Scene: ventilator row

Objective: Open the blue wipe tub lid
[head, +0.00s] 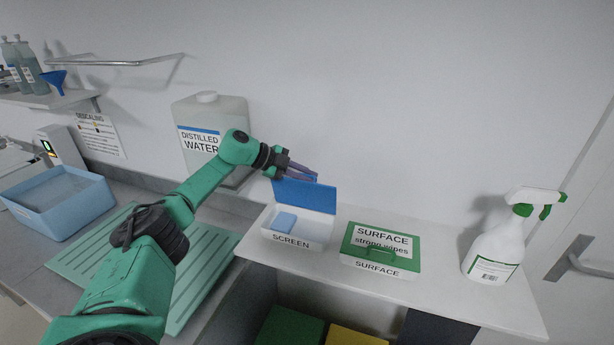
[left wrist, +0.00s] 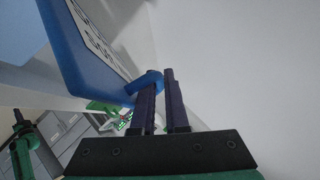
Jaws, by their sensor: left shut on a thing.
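The wipe tub labelled SCREEN (head: 291,243) is white and stands on the white shelf. Its blue lid (head: 304,196) stands raised, about upright, at the tub's back edge. My left gripper (head: 314,177) is at the top of the raised lid. In the left wrist view its dark fingers (left wrist: 163,90) are shut on the lid's blue handle (left wrist: 146,82), beside the lid's labelled face (left wrist: 88,60).
A green-lidded SURFACE tub (head: 375,264) stands closed to the right, with a spray bottle (head: 497,238) farther right. A distilled water jug (head: 205,112) stands behind my left arm. A blue basin (head: 58,208) and a ribbed green mat (head: 215,262) are at left.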

